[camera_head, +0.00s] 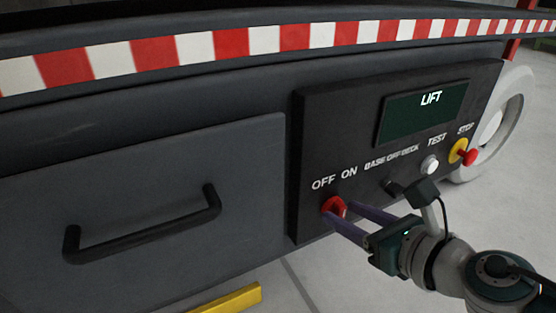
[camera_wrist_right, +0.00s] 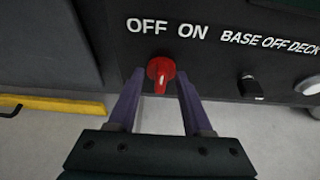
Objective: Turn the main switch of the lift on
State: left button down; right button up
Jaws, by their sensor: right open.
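The main switch (camera_head: 333,207) is a red knob under the OFF ON lettering on the black lift panel (camera_head: 340,130). In the right wrist view the red knob (camera_wrist_right: 160,72) shows a light pointer mark, and it sits between and just beyond my fingertips. My right gripper (camera_head: 345,214) is open, with its two purple fingers reaching toward the knob. In the right wrist view the fingers (camera_wrist_right: 160,85) stand apart on either side below the knob. I cannot tell whether either finger touches it. My left gripper is not in view.
Right of the switch are a black selector (camera_wrist_right: 251,88) under BASE OFF DECK, a white TEST button (camera_head: 430,165) and a red-and-yellow STOP button (camera_head: 463,152). A drawer with a black handle (camera_head: 145,228) is left of the panel. A yellow bar (camera_head: 228,299) lies below.

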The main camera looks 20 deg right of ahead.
jog(key=shift+d, duration=0.1)
jog(key=c, duration=0.3)
grip_shut()
